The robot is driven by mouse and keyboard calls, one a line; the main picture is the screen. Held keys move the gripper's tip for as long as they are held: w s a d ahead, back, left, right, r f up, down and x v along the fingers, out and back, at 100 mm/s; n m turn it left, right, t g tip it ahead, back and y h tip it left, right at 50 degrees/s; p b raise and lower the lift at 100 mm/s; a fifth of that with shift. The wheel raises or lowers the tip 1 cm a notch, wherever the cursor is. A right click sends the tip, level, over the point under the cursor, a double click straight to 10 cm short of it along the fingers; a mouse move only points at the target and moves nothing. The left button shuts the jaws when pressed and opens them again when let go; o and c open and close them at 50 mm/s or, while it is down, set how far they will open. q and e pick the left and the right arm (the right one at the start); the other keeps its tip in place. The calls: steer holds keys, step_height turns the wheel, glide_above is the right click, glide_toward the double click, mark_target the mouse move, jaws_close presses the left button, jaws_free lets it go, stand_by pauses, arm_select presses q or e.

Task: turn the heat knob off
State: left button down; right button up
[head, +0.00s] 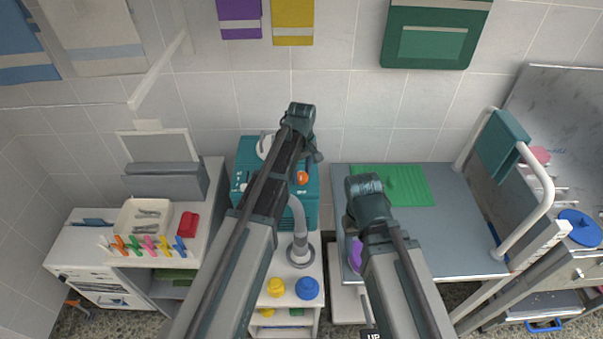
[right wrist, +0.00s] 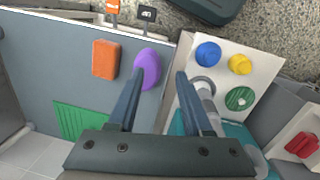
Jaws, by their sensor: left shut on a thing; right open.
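The teal dryer unit (head: 245,150) stands at the back middle, with a small orange knob (head: 302,177) on its front. My left gripper (head: 304,168) is at this knob, shut on it as far as I can see; my own arm hides most of the fingers. My right gripper (right wrist: 160,76) is open and empty in the right wrist view, above the edge of the grey table, with a purple oval thing (right wrist: 147,68) near its left finger.
A grey hose (head: 300,215) runs down from the dryer to a round base. Yellow (head: 276,287) and blue (head: 307,288) lidded things stand in front. The grey table (head: 450,230) with a green mat (head: 410,185) is to the right. A white tray (head: 130,215) and coloured clips lie left.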

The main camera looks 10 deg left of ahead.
mark_target(301, 175)
arm_select(q)
steer(key=shift+n, duration=0.7)
steer(key=shift+c, duration=1.4)
jaws_free()
steer(key=shift+r, duration=0.1)
step_height(301, 175, up, 14)
steer(key=p, duration=1.3)
steer(key=shift+f+p, duration=0.2)
steer(key=shift+p, duration=0.2)
